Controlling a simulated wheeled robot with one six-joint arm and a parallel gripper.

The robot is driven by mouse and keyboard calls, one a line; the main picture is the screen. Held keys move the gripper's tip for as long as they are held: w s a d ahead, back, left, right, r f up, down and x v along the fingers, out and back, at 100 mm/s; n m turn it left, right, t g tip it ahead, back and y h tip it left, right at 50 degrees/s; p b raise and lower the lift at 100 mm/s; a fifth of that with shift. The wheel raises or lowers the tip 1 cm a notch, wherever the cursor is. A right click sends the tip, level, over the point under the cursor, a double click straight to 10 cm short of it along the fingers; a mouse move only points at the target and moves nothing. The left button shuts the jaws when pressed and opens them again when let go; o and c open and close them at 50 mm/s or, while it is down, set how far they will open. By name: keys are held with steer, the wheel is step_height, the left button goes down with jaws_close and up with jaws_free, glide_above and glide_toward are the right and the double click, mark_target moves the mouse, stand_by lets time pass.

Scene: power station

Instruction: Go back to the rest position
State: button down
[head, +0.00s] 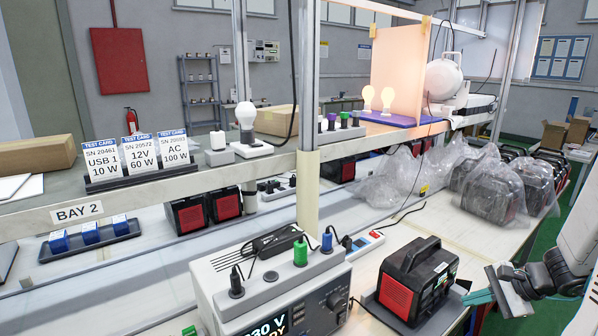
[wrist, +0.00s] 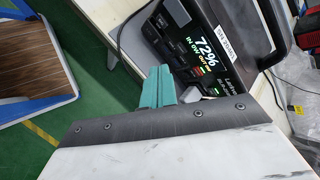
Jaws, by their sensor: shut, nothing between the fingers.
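My gripper (head: 481,298) is at the lower right in the head view, beside the right end of a black and red power station (head: 412,283) on the bench. Its teal fingers are shut with nothing between them, and they also show in the wrist view (wrist: 157,87). In the wrist view the power station (wrist: 195,45) lies just beyond the fingers, with its lit screen reading 72%. I cannot tell whether the fingertips touch it.
A test unit (head: 270,290) with plugs stands left of the power station. Bagged power stations (head: 490,185) crowd the bench behind. A shelf (head: 180,185) holds test cards (head: 137,152) and bulbs. A metal post (head: 307,120) rises mid-view. Green floor (wrist: 60,115) lies beyond the bench edge.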

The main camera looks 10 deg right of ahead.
steer(key=s+a+r+n+g+h, duration=0.1)
steer(key=s+a+r+n+h, duration=0.1)
steer(key=s+a+r+n, duration=0.2)
steer(key=s+a+r+n+g+h, duration=0.1)
steer(key=s+a+r+n, duration=0.4)
steer(key=a, duration=0.8)
steer(key=s+a+r+n+g+h, duration=0.2)
steer(key=s+a+r+n, duration=0.3)
steer(key=a+r+n, duration=0.3)
step_height(320, 180, up, 3)
steer(key=shift+s+a+f+n+g+h, duration=0.1)
steer(key=shift+s+a+n+g+h, duration=0.15)
steer(key=shift+a+n+g, duration=0.35)
